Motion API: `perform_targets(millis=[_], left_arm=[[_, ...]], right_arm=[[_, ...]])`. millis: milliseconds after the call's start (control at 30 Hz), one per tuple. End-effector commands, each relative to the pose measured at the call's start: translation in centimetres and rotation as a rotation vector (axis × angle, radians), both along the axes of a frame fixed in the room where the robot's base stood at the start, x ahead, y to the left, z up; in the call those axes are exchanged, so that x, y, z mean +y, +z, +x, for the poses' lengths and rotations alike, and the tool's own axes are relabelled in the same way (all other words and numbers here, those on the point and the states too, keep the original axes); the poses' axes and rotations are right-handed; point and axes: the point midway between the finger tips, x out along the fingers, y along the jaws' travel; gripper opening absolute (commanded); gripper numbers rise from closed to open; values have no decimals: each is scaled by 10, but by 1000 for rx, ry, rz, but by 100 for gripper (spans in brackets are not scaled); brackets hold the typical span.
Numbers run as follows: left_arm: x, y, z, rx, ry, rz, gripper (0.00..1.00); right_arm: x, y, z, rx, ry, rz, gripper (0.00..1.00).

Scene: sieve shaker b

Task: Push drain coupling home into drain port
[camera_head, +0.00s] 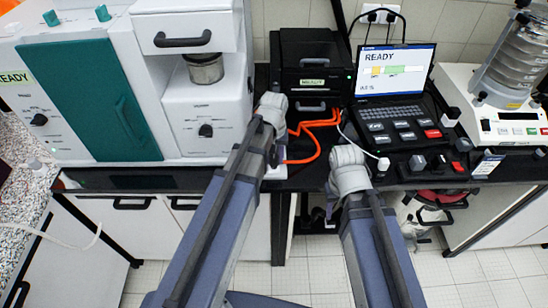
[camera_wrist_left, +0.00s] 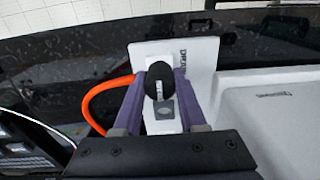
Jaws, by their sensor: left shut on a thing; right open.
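My left gripper (camera_wrist_left: 160,85) is shut on the drain coupling (camera_wrist_left: 158,78), a dark rounded piece with a pale stripe, held between the purple fingers. A white plate (camera_wrist_left: 200,55) with lettering that seems to read DRAIN stands right behind the coupling. I cannot tell how deep the coupling sits, and the port itself is hidden. An orange hose (camera_wrist_left: 92,100) curves away to the left, and it also shows in the head view (camera_head: 314,140). In the head view my left gripper (camera_head: 275,150) is mostly hidden by its wrist. My right gripper (camera_head: 347,160) is open and empty, its fingers hardly visible.
A large white machine with a teal door (camera_head: 90,95) stands at left. A black box unit (camera_head: 310,65) stands behind my left gripper. A laptop-like console (camera_head: 395,90) and a sieve shaker (camera_head: 505,95) stand at right. A thin white cable (camera_head: 352,140) runs near my right wrist.

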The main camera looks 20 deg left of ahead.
Motion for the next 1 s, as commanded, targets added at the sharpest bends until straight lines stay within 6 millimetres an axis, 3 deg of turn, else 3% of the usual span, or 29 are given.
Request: perform_targets(millis=[800, 833, 1000], left_arm=[[0, -10, 0, 0, 0, 0, 0], [0, -10, 0, 0, 0, 0, 42], [0, -9, 0, 0, 0, 0, 61]], right_arm=[[0, -10, 0, 0, 0, 0, 50], [0, -10, 0, 0, 0, 0, 50], [0, -9, 0, 0, 0, 0, 50]])
